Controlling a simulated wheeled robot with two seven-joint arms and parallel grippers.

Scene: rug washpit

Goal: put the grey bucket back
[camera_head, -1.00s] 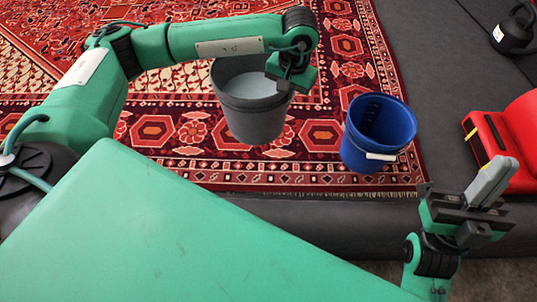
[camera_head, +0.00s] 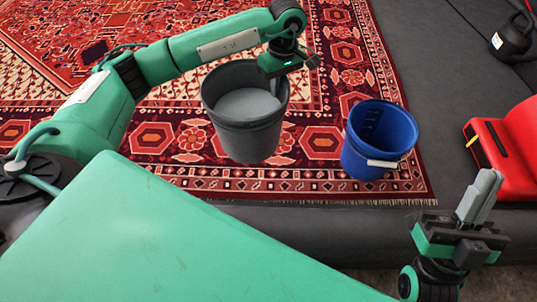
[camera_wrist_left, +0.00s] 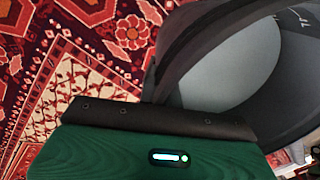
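The grey bucket (camera_head: 247,139) is in the middle of the head view, roughly upright, with a paler grey surface inside. My left gripper (camera_head: 277,80) is at the right part of its rim, shut on the bucket's wall. The bucket appears held above the patterned rug. In the left wrist view the bucket's dark rim and pale inside (camera_wrist_left: 235,75) fill the right side, close against my gripper. The fingertips are mostly hidden there. My right gripper (camera_head: 480,195) is at the lower right, away from the bucket, its fingers together and empty.
A blue bucket (camera_head: 365,150) with a white handle grip stands on the rug (camera_head: 310,180), right of the grey bucket. A red object (camera_head: 510,140) is at the right edge, and a black container (camera_head: 512,38) is at the upper right. Dark grey floor between them is clear.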

